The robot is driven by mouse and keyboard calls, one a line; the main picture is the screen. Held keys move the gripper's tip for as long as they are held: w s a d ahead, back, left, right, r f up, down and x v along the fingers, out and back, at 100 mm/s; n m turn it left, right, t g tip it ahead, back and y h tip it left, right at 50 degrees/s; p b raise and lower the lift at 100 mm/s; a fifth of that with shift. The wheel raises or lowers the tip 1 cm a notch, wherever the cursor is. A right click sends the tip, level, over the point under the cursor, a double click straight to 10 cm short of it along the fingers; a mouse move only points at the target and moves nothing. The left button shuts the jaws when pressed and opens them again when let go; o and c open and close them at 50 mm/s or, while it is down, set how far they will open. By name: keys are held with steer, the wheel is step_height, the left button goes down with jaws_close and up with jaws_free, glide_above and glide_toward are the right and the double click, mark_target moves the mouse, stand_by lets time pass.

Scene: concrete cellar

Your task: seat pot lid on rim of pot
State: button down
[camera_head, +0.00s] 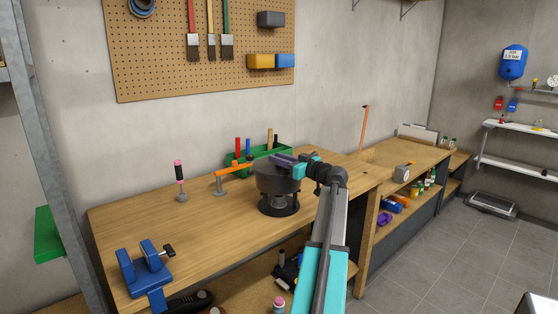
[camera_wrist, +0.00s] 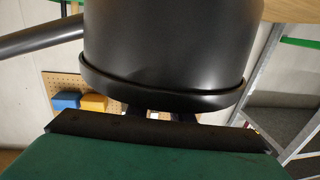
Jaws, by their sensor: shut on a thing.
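The dark grey pot (camera_head: 277,182) stands upright on a black ring-like stand (camera_head: 279,208) on the workbench. My gripper (camera_head: 284,160) is at the top of the pot, coming from the right. In the wrist view, which is upside down, the pot's smooth wall (camera_wrist: 170,40) fills the middle and a long handle (camera_wrist: 40,37) sticks out left. A dark band (camera_wrist: 160,93) at the pot's mouth looks like the lid's edge. My gripper is shut on the lid, but its grip is mostly hidden. I cannot tell whether the lid sits flush.
A green bin (camera_head: 240,163) with tools stands behind the pot. An orange tool on a stand (camera_head: 232,170) and a pink-and-black tool (camera_head: 180,178) stand to the left. A blue vise (camera_head: 146,270) is at the front left. The bench between is clear.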

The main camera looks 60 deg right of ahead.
steer(key=shift+f+b, duration=0.45)
stand_by(0.3)
steer(key=c, duration=1.5)
jaws_free()
steer(key=shift+s, duration=0.1)
steer(key=s+a, duration=0.1)
steer(key=s, duration=0.3)
steer(key=s+b, duration=0.1)
steer(key=s, duration=0.4)
steer(key=s+a+b, duration=0.1)
steer(key=s, duration=0.3)
steer(key=shift+s+a, duration=0.2)
steer(key=shift+a, duration=0.15)
steer(key=shift+f, duration=0.1)
